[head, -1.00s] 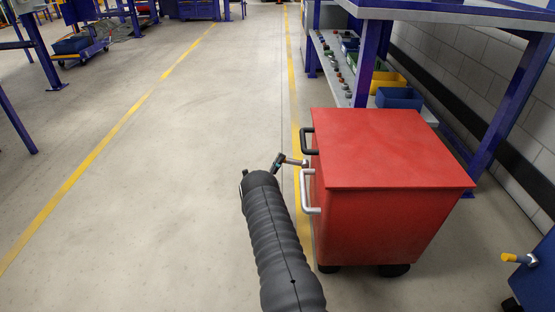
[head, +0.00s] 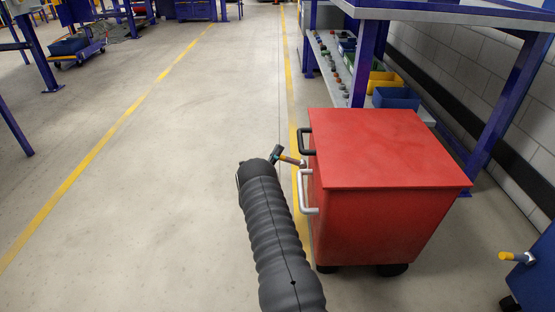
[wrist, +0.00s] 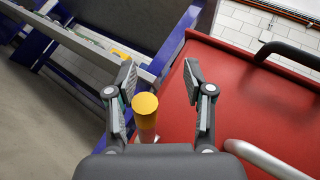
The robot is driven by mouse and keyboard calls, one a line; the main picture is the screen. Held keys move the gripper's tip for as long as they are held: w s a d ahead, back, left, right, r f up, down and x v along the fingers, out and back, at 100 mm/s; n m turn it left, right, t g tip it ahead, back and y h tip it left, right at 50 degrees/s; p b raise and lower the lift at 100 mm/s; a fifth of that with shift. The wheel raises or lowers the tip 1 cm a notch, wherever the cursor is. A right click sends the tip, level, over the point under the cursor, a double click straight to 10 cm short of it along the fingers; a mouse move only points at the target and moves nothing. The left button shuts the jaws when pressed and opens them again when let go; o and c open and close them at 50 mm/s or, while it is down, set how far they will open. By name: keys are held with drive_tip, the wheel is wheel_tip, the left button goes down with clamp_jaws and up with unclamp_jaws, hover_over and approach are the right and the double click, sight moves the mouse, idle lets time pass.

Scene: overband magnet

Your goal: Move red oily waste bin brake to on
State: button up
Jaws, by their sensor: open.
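The red oily waste bin (head: 385,215) stands at the right in the head view, a box on dark casters with a black handle and a silver handle on its left side. A lever with a yellow grip (head: 290,160) sticks out from that side between the handles. In the wrist view the lever's round yellow end (wrist: 145,104) faces the camera, in front of the red panel. My gripper (wrist: 159,80) is open, with one finger on each side of the yellow grip; contact cannot be told. In the head view my gripper (head: 277,153) is mostly hidden by my arm.
A blue-framed workbench (head: 365,60) with yellow and blue bins stands behind the red bin, along a block wall. A blue unit with a yellow-gripped lever (head: 511,257) is at the lower right. The floor (head: 150,200) to the left is clear.

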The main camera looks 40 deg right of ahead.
drive_tip(key=shift+a+r, duration=0.1)
drive_tip(key=shift+r, duration=2.65)
